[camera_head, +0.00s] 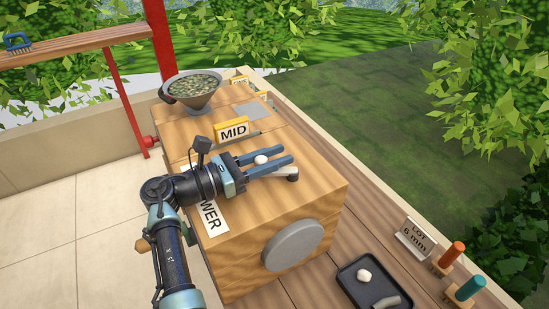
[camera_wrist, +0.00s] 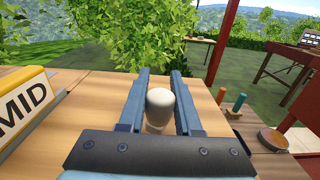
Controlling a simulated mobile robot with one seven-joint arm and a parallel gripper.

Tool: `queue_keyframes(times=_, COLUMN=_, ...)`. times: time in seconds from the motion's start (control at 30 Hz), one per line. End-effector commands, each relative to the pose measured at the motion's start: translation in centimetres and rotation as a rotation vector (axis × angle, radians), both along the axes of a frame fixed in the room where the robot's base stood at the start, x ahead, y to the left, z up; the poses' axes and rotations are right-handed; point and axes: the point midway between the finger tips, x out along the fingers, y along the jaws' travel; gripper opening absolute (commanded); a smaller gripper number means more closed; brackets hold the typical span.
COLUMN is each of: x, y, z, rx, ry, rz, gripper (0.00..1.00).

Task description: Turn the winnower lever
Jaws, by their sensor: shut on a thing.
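The winnower (camera_head: 318,197) is a wooden box with a hopper (camera_head: 193,92) full of greenish beans, a yellow MID sign (camera_head: 232,129) and a round grey disc (camera_head: 293,245) on its side. My gripper (camera_head: 288,154) lies low over its top, its blue fingers on either side of a white knob (camera_head: 261,160). A pale grey lever piece (camera_head: 292,174) shows just beyond the fingers, partly hidden by them. In the wrist view the lever's white knob (camera_wrist: 159,106) stands upright between the fingers (camera_wrist: 160,76), held by them.
At the lower right, a black tray (camera_head: 352,285) holds a white piece and a grey piece. Near it are a LOT sign (camera_head: 412,240), an orange peg (camera_head: 452,255) and a teal peg (camera_head: 469,288). A wooden shelf (camera_head: 75,48) with a blue brush (camera_head: 17,42) is at upper left.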

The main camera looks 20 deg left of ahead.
Motion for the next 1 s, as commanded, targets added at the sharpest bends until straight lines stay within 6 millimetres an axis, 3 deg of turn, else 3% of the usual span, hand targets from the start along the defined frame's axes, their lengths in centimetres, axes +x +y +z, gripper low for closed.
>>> queue_keyframes(times=0.27, x=0.0, y=-0.1, z=-0.2, rx=0.002, ry=0.005, rz=-0.001, gripper=0.00)
queue_keyframes(times=0.3, x=0.0, y=-0.1, z=-0.2, rx=0.001, ry=0.004, rz=-0.001, gripper=0.40)
queue_keyframes(times=0.43, x=0.0, y=-0.1, z=-0.1, rx=0.001, ry=0.003, rz=0.000, gripper=0.63)
queue_keyframes(times=0.77, x=-0.1, y=0.1, z=0.0, rx=0.001, ry=0.002, rz=0.001, gripper=0.63)
queue_keyframes(times=1.0, x=-2.7, y=2.3, z=0.0, rx=0.001, ry=0.001, rz=0.005, gripper=0.63)
